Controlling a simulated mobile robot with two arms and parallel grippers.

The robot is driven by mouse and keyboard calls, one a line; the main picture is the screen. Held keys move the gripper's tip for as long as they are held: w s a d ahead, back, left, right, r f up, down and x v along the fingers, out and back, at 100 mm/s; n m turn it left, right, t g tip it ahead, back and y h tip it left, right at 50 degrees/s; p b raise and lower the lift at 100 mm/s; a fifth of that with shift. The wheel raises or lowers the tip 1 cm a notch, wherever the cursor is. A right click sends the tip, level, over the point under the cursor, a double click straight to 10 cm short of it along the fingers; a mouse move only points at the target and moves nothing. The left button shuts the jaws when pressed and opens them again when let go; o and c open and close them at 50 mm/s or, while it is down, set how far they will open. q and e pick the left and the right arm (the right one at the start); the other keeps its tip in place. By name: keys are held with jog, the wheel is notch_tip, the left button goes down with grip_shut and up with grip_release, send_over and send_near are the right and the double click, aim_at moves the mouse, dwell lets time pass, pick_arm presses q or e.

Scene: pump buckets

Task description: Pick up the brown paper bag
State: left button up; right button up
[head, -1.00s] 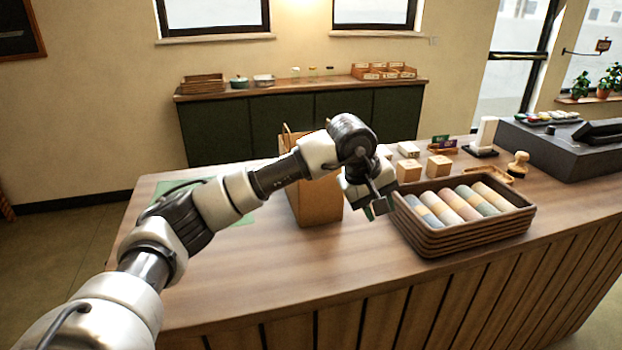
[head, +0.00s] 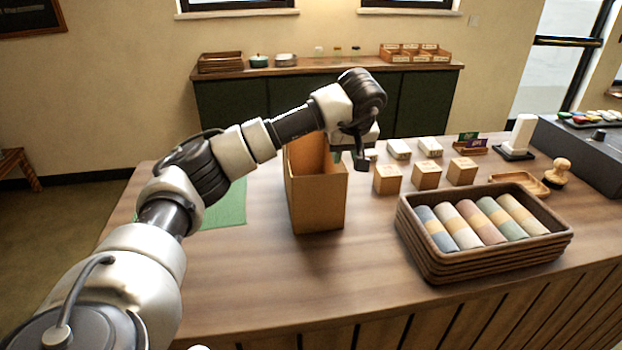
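The brown paper bag (head: 318,203) stands upright and open-topped on the wooden counter, in the middle of the head view. My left arm comes in from the left and passes over the bag's top, hiding part of its rim. My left gripper (head: 360,158) points down just right of the bag's upper edge, in front of the small boxes behind it. Its fingers are small and partly hidden, so I cannot tell whether they are open or touch the bag. My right gripper is not in view.
A green mat (head: 228,207) lies left of the bag. The counter in front of the bag is clear.

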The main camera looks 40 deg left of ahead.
aim_at(343, 161)
pick_arm(q)
jog(key=p+x, duration=0.1)
jog(key=x, duration=0.3)
jog(key=shift+a+f, duration=0.15)
jog(key=shift+f, duration=0.1)
jog(key=shift+w+a+f, duration=0.1)
jog(key=shift+w+f, duration=0.05)
jog(key=shift+f, duration=0.05)
jog(key=shift+c, duration=1.9)
grip_shut()
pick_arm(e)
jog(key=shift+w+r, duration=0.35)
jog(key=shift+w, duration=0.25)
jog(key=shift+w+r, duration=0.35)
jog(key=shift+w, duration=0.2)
